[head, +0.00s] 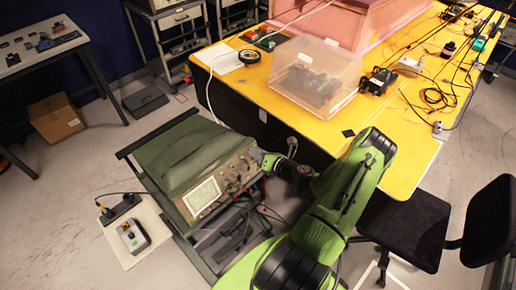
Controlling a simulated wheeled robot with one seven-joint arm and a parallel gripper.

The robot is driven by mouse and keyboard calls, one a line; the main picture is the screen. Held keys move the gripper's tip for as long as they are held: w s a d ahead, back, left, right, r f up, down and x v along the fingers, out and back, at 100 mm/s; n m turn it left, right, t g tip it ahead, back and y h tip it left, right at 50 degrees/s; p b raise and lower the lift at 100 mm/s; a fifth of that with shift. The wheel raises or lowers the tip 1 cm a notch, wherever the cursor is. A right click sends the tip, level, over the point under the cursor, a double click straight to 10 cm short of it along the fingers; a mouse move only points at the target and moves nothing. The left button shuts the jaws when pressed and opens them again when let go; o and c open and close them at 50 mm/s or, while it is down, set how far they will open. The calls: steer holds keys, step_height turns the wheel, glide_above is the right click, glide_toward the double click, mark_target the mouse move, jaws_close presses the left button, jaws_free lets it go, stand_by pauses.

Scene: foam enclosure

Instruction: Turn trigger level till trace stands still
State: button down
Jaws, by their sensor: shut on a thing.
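An oscilloscope (196,159) with a green cover rests on a trolley, its front panel facing the lower right. Its lit screen (202,196) is at the left of the panel; the trace is too small to make out. Several knobs (236,176) sit to the right of the screen. My gripper (257,157) is at the panel's upper right end, shut on what appears to be a knob there. The gripper hides that knob, and its marking cannot be read. My green arm reaches in from the bottom of the head view.
A yellow table (398,170) stands behind, with a clear plastic box (314,75), a pink foam enclosure (345,22) and loose cables. A black chair (408,226) is at the right. Cables hang below the oscilloscope panel. A power strip (119,208) lies at the left.

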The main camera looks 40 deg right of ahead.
steer(key=shift+m+p, duration=0.65)
steer(key=shift+m, duration=0.65)
steer(key=c, duration=1.4)
jaws_free()
steer(key=v, duration=1.5)
steer(key=shift+s, duration=0.4)
steer(key=shift+w+r, duration=0.1)
steer(key=shift+r, duration=0.05)
